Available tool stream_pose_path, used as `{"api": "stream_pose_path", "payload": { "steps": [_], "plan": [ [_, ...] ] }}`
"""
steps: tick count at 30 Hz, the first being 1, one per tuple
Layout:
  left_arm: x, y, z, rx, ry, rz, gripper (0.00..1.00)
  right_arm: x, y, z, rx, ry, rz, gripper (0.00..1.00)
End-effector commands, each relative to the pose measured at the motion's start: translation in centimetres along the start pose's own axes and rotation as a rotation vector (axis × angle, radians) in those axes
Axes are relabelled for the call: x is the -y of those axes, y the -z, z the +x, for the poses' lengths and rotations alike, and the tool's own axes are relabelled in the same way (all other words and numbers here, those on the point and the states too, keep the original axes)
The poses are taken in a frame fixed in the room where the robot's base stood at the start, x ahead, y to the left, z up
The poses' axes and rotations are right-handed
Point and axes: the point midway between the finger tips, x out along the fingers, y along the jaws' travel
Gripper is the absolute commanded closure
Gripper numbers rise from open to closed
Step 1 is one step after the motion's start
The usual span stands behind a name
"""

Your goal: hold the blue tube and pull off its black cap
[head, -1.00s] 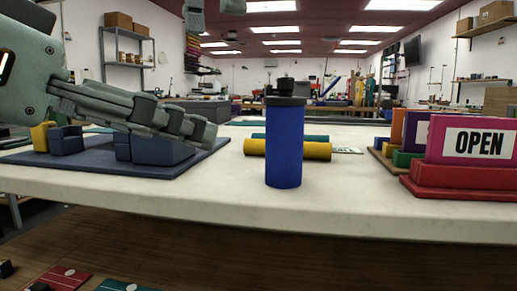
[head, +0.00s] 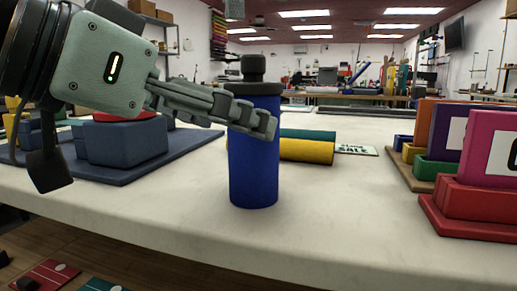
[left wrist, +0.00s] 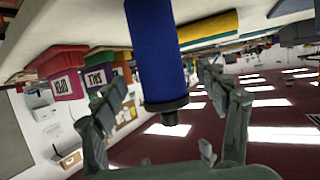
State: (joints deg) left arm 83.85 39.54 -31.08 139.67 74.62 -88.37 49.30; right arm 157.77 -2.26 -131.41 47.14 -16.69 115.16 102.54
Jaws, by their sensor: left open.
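The blue tube (head: 254,165) stands upright near the front edge of the white table, its black cap (head: 253,72) on top. My left gripper (head: 262,122) reaches in from the left at the tube's upper part; one finger crosses in front of it, below the cap. In the left wrist view the tube (left wrist: 152,35) and its cap (left wrist: 167,112) appear upside down between the two spread fingers of my left gripper (left wrist: 162,80), with gaps visible on both sides. The left gripper is open. My right gripper is in neither view.
Yellow and teal rolls (head: 307,150) lie behind the tube. A dark blue board (head: 150,163) with blocks is at left. Coloured sign holders (head: 480,208) stand at right. The white table (head: 340,205) is bare between the tube and these holders.

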Motion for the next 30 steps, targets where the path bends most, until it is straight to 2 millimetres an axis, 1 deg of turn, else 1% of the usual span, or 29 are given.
{"api": "stream_pose_path", "payload": {
  "steps": [1, 3, 9, 13, 21, 30],
  "plan": [
    [-0.1, 0.0, 0.9, 0.003, -0.003, -0.002, 0.27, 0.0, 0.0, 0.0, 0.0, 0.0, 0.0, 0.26],
    [-0.1, 0.0, 2.0, 0.003, -0.004, -0.001, 0.27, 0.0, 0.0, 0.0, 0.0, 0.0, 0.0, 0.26],
    [0.0, 0.0, 4.4, 0.001, -0.002, 0.0, 0.27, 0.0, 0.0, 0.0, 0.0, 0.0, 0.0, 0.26],
    [-0.1, 0.1, 5.1, -0.001, -0.002, 0.001, 0.27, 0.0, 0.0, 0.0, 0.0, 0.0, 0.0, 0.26],
    [0.0, 0.1, 5.2, -0.001, 0.0, 0.001, 0.27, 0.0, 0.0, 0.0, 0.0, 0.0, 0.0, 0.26],
    [0.0, 0.0, 5.2, -0.001, 0.0, 0.001, 0.64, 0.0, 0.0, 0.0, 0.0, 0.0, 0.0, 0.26]
  ]
}}
